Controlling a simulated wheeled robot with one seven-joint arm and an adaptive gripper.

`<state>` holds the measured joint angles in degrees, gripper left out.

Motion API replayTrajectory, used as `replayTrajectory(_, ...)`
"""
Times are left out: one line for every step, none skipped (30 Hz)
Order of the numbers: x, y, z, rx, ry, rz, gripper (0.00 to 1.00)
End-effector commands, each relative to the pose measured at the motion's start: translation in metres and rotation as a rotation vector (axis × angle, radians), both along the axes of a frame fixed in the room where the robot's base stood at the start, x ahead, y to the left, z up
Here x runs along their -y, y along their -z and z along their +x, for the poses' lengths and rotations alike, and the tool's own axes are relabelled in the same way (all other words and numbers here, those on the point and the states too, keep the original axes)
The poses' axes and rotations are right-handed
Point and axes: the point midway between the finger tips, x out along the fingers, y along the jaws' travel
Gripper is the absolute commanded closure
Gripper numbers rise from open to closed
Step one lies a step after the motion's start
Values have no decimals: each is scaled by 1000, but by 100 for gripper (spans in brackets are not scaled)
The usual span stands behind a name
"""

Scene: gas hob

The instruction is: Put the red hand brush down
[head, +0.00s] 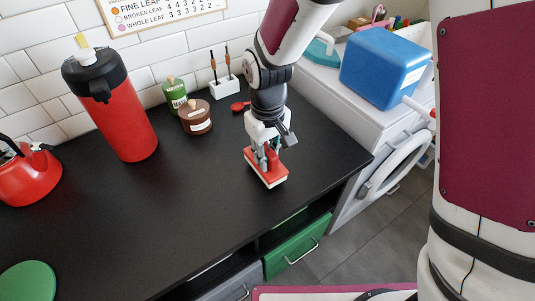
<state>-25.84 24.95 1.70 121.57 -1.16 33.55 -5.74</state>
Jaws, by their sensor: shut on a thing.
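The red hand brush (265,171) has a red body with a pale underside and a red grip on top. It is at the right part of the black counter, near its front edge. My gripper (267,150) is above it, pointing down, shut on the brush's grip. The gripper hides part of the brush's top. I cannot tell whether the underside touches the counter or hangs just above it.
The black counter (190,220) is clear left and in front of the brush. Behind stand a red flask (123,115), a green bottle (176,95), a brown jar (196,117) and a white holder (225,88). A blue box (385,66) sits on the washing machine at right.

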Motion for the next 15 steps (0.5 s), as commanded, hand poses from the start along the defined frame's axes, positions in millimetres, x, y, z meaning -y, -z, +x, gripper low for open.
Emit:
replayTrajectory(0, 9, -1, -5, 0, -2, 100)
replayTrajectory(0, 12, -1, -4, 0, -1, 100)
replayTrajectory(0, 16, 0, -2, 0, -2, 100)
replayTrajectory(0, 17, 0, -2, 0, -1, 100)
replayTrajectory(0, 18, 0, -2, 0, -1, 100)
replayTrajectory(0, 17, 0, -1, 0, -1, 100)
replayTrajectory(0, 17, 0, 0, 1, 0, 100)
replayTrajectory(0, 17, 0, 0, 1, 0, 100)
replayTrajectory(0, 17, 0, 0, 1, 0, 100)
replayTrajectory(0, 17, 0, 0, 1, 0, 100)
replayTrajectory(0, 17, 0, 0, 1, 0, 100)
replayTrajectory(0, 18, 0, 0, 1, 0, 100)
replayTrajectory(0, 19, 0, 0, 1, 0, 100)
replayTrajectory(0, 20, 0, -1, 1, -1, 100)
replayTrajectory(0, 20, 0, -1, 1, -1, 77)
